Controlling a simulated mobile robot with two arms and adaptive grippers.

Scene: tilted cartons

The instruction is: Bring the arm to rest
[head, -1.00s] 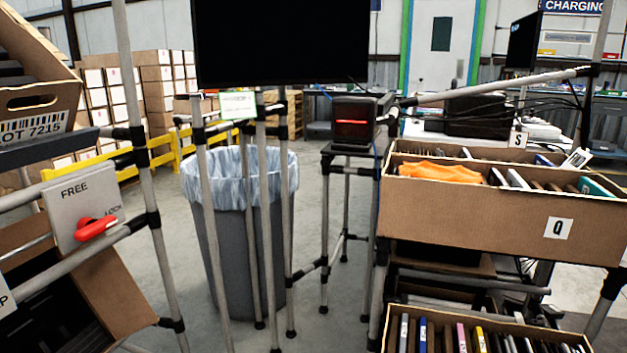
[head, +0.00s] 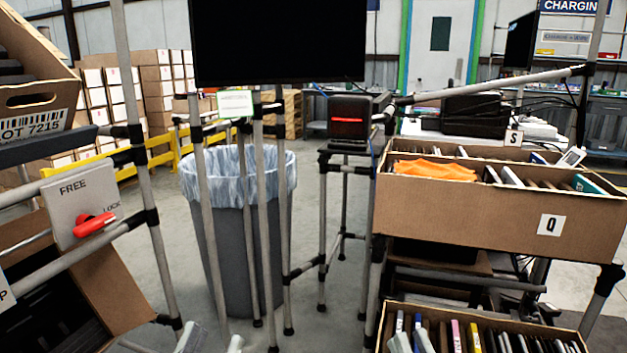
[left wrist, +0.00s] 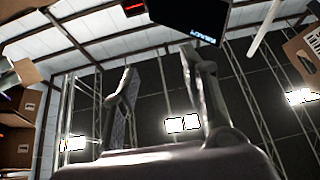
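My left gripper (head: 212,342) shows only its pale fingertips at the bottom edge of the head view. In the left wrist view its two dark fingers (left wrist: 163,100) stand apart with nothing between them, so it is open. My right gripper (head: 412,341) shows two pale fingertips, a little apart, at the bottom edge of the head view. They appear in front of the lower carton (head: 383,325) of upright thin items. I see nothing held between them. The rest of both arms is out of the head view.
A carton marked Q (head: 470,215) with an orange cloth (head: 435,170) sits on the rack at right. A grey bin (head: 235,250) stands mid-floor behind thin posts. At left are a FREE/LOCK plate with red handle (head: 95,224) and a tilted carton (head: 115,290).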

